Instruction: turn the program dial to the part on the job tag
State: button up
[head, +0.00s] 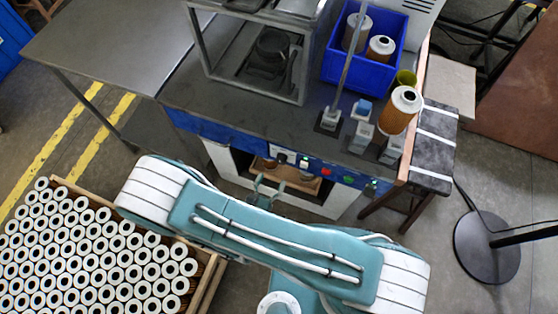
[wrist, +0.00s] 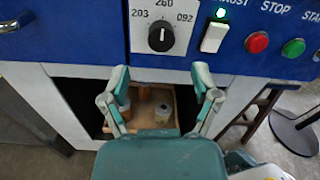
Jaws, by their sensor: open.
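The program dial (wrist: 161,36) is a round black knob on a white plate, in the wrist view's upper middle. Its white mark points up, towards 260; the labels 203 and 092 sit to its left and right. My gripper (wrist: 160,85) is open and empty, with its two fingers apart below the dial and not touching it. In the head view my gripper (head: 263,186) is small, in front of the machine's panel, partly hidden by my arm. I cannot make out a job tag in either view.
Right of the dial are a white rocker switch (wrist: 214,37) under a lit green lamp, a red STOP button (wrist: 257,42) and a green button (wrist: 293,48). Below is an opening with a wooden box (wrist: 180,103). A blue bin (head: 388,79) of cartridges stands on the bench.

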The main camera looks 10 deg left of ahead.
aim_at(279, 162)
jog(key=shift+x, duration=3.1)
grip_shut()
